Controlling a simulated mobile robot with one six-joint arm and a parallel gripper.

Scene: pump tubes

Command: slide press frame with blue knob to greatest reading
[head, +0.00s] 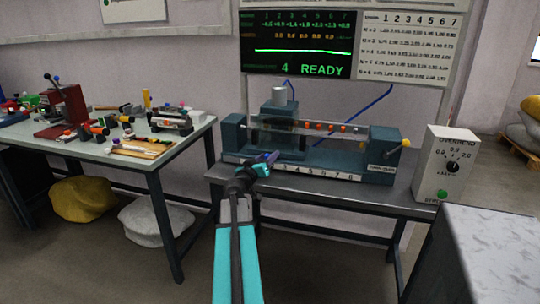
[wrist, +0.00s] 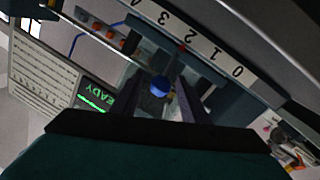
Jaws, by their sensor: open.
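The press frame (head: 280,112), a dark teal body with a grey cylinder on top, stands toward the left of the bench rig. Its blue knob (wrist: 160,87) shows in the wrist view between the two fingers of my gripper (wrist: 168,104). My gripper (head: 266,163) is open in front of the rig in the head view, and largely hides the knob there. I cannot tell whether a finger touches the knob. A numbered scale (head: 318,173) runs along the rig's front; it also shows in the wrist view (wrist: 205,45). The screen (head: 298,42) reads "4 READY" above the rig, with small figures under column numbers.
A yellow-tipped lever (head: 405,143) sticks out at the rig's right end. A grey cabinet (head: 495,225) is at front right. A cluttered table (head: 185,143) stands left. A printed table of figures (head: 410,47) hangs beside the screen.

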